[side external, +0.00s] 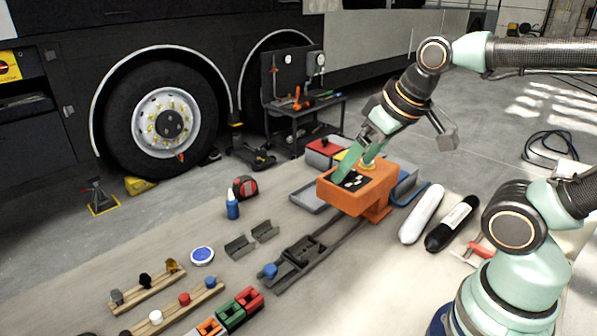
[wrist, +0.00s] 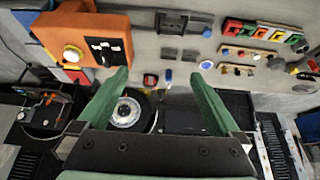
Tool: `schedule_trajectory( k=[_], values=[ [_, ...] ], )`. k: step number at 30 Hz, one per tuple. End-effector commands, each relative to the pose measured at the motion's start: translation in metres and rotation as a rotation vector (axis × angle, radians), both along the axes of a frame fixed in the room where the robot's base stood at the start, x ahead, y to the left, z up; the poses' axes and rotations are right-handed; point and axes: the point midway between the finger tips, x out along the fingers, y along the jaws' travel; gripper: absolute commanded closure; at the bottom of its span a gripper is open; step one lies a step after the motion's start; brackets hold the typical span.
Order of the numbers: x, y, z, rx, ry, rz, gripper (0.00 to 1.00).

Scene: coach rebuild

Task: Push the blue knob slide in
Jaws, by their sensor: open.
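The blue knob (side external: 270,270) sits at the outer, left end of a dark slide (side external: 303,250). The slide lies on dark rails that lead up to an orange housing (side external: 350,200), and a stretch of bare rail shows between slide and housing. In the wrist view the slide (wrist: 171,22) and blue knob (wrist: 207,32) are near the top, the orange housing (wrist: 88,22) at upper left. My gripper (side external: 353,170) is open and empty, its green fingers above or close by the housing's top; the exact gap cannot be told. It is apart from the blue knob.
Two grey brackets (side external: 252,238), a blue bottle (side external: 233,207) and a red tape measure (side external: 245,187) lie behind the slide. A blue-and-white tin (side external: 202,256) and wooden knob strips (side external: 185,303) are left. White (side external: 422,213) and black (side external: 452,225) cylinders lie right of the housing.

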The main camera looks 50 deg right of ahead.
Motion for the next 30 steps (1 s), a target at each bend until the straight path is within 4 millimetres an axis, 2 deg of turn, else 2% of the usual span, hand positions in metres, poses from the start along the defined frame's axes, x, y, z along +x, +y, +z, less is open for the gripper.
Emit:
schedule_trajectory(
  k=[9, 12, 14, 17, 23, 30],
  values=[
    [0.000, 0.000, 0.000, 0.000, 0.000, 0.000, 0.00],
    [0.001, 0.001, 0.000, -0.005, 0.004, 0.011, 0.36],
    [0.003, 0.003, 0.000, -0.016, 0.015, 0.040, 0.36],
    [0.012, 0.011, -0.002, -0.056, 0.054, 0.146, 0.36],
    [0.040, 0.039, -0.013, -0.179, 0.168, 0.514, 0.36],
    [0.073, 0.082, -0.044, -0.301, 0.289, 1.000, 0.36]
  ],
)
